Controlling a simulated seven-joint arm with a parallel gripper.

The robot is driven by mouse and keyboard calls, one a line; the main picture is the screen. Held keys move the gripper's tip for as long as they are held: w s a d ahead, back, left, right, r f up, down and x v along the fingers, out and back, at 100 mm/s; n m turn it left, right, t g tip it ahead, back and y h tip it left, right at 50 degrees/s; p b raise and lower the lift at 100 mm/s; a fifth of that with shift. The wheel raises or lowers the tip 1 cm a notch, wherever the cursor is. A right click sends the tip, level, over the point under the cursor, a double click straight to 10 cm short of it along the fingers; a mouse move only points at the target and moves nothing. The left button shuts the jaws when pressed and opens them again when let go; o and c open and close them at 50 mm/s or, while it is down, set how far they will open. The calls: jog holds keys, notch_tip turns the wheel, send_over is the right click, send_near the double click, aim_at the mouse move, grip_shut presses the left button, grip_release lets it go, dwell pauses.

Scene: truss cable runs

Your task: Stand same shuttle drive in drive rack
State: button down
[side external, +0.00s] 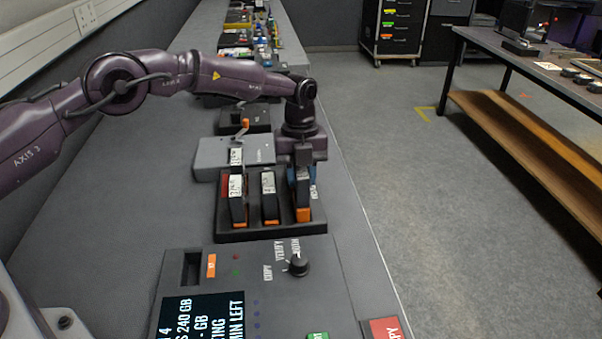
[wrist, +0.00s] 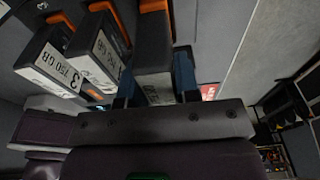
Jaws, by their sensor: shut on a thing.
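The black drive rack (side external: 270,234) stands on the bench. Two dark drives with white labels stand in it, the left drive (side external: 237,200) and the middle drive (side external: 268,198); they also show at upper left in the wrist view. My gripper (side external: 303,172) is over the rack's right end, pointing down, shut on a dark shuttle drive (side external: 303,198) with an orange lower end. In the wrist view the held drive (wrist: 154,58) sits between the blue fingers, its label partly hidden. The held drive is upright at the right slot; I cannot tell whether it is fully seated.
In front of the rack is a grey copier console (side external: 260,258) with a screen (side external: 200,318), a knob (side external: 298,264) and an open slot (side external: 192,268). A grey box (side external: 208,160) is behind the rack. More gear lines the bench behind. The bench's right edge is close.

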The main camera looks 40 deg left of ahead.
jog(key=shift+f, duration=1.15)
dwell(0.6)
jog(key=shift+c, duration=2.3)
grip_release()
jog(key=shift+r, duration=3.75)
